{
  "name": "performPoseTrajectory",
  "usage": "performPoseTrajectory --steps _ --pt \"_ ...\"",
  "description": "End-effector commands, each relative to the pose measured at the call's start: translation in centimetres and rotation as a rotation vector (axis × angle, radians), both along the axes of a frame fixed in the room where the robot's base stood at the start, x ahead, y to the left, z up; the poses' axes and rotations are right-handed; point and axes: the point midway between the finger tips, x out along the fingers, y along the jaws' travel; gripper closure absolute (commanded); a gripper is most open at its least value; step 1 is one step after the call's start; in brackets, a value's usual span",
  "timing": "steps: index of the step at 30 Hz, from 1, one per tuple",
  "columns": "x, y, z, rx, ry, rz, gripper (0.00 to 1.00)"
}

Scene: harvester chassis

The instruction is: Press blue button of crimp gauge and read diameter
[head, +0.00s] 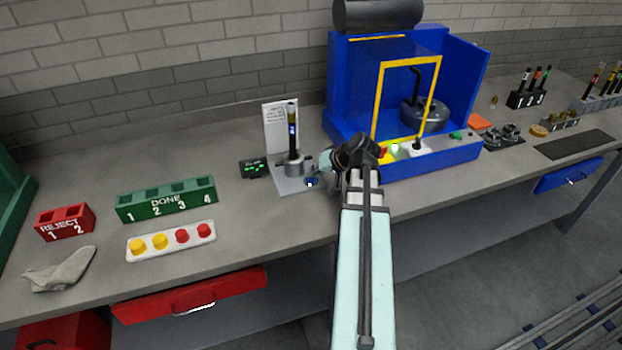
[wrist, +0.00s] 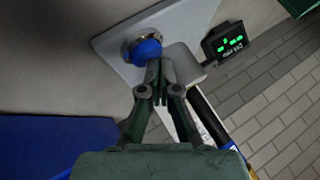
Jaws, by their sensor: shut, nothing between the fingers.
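The crimp gauge (head: 280,181) stands on the bench, a light grey base plate with a metal holder and a dark upright hose piece (head: 292,135) in it. Its blue button (head: 311,182) sits at the plate's front right and shows as a blue dome in a metal ring in the wrist view (wrist: 146,49). The black display (head: 252,168) has green marks, larger in the wrist view (wrist: 229,43) but too small to read surely. My gripper (wrist: 156,68) is shut and empty. Its fingertips overlap the button's edge in the wrist view; I cannot tell whether they touch it.
A blue press station (head: 350,95) with a yellow frame stands right of the gauge. A green DONE rack (head: 167,199), a red REJECT rack (head: 65,222) and a white tray (head: 172,241) of yellow and red caps are left. Bare bench lies between the gauge and these.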

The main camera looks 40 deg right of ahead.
Motion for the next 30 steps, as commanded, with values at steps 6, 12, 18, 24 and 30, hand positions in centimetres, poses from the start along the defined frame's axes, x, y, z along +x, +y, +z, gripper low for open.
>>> performPoseTrajectory --steps 6,12,18,24,30 --pt "0.0 0.01 -0.3 0.0 0.0 0.0 1.0" --pt "-0.01 0.01 -0.52 0.0 0.0 0.0 1.0" --pt "-0.02 0.02 -0.55 0.0 0.001 0.001 1.0" --pt "-0.01 0.02 -0.44 0.0 0.001 0.001 1.0" --pt "-0.02 0.03 0.39 0.0 0.001 0.001 1.0"
